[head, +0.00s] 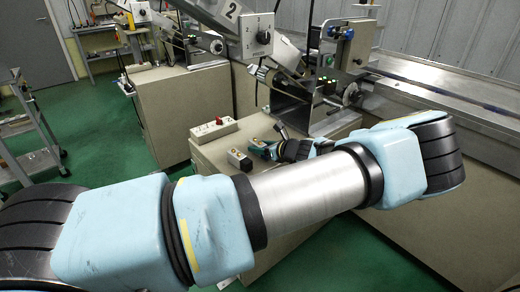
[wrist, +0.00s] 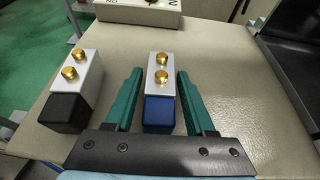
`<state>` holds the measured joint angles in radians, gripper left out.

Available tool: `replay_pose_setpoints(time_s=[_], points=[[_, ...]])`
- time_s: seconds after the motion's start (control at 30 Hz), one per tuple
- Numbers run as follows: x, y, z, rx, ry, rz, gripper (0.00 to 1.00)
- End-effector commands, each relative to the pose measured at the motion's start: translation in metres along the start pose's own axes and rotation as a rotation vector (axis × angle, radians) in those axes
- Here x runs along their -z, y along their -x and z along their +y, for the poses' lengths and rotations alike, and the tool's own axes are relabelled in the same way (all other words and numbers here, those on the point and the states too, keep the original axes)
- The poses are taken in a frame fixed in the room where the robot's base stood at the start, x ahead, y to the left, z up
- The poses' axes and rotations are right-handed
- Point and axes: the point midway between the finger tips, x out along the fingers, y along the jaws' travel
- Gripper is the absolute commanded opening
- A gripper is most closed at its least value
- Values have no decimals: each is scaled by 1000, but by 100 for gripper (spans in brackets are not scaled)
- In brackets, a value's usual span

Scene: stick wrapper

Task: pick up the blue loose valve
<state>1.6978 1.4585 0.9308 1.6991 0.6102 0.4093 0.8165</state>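The blue valve (wrist: 159,112) is a silver-white block with a blue end and two brass fittings on top. In the wrist view it lies on the cabinet top between the two green fingers of my gripper (wrist: 158,76). The fingers are apart, one on each side of it, with narrow gaps visible near the tips. A similar valve with a black end (wrist: 64,112) lies to the left, outside the left finger. In the head view the black-ended valve (head: 239,159) shows beside my green fingers (head: 262,150), and my arm partly hides the gripper.
A white switch box (wrist: 140,12) stands beyond the valves; it also shows in the head view with a red switch (head: 214,130). The beige cabinet top (wrist: 232,70) is clear to the right. A dark machine part (wrist: 292,50) bounds that side.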

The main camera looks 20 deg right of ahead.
Motion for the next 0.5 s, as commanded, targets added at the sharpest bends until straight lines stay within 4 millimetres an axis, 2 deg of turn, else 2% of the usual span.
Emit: replay_pose_setpoints(time_s=[0.07,0.43,0.5], points=[[0,0,0,0,0,0,45],[0,0,0,0,0,0,3],[0,0,0,0,0,0,0]])
